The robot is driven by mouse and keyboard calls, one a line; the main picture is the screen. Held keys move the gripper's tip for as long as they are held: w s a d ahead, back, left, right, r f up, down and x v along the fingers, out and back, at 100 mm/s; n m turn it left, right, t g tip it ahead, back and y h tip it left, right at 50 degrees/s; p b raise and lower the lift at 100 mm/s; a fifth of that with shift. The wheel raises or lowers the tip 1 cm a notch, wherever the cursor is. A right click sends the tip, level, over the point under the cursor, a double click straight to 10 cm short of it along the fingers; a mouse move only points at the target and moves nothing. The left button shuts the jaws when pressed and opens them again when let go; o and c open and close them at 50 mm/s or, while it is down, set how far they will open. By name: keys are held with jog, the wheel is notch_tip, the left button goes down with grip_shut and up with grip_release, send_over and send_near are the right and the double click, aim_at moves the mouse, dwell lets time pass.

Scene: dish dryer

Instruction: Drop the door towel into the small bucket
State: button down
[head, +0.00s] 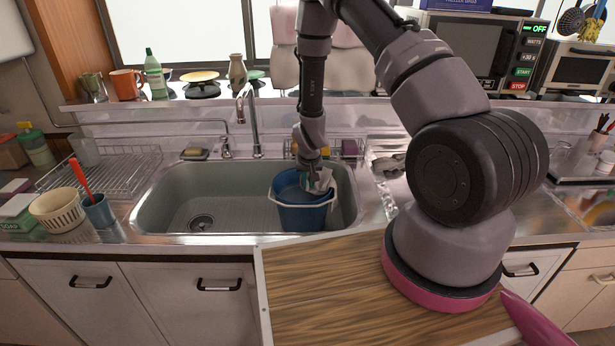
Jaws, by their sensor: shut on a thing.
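The small blue bucket (303,217) with a pale handle stands in the right part of the sink. My gripper (316,183) points down over the bucket's mouth, at its right side. It is shut on the towel (322,178), of which only a small pale, crumpled piece shows at the fingertips. The rest of the towel is hidden by my gripper and the bucket's rim. I cannot tell whether the towel touches the bucket.
The steel sink (170,205) is bare left of the bucket. A faucet (250,120) rises behind it. A dish rack (110,170), a cream basket (57,208) and a blue cup (98,211) with a red utensil stand at left. Microwaves (470,50) stand at the back right.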

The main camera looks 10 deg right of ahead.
jog(key=shift+f, duration=0.1)
grip_release()
dwell(0.7)
notch_tip(320, 180, up, 6)
jog(key=s+g, duration=0.1)
jog(key=g, duration=0.1)
dwell(0.5)
jog(key=shift+s+a, duration=0.1)
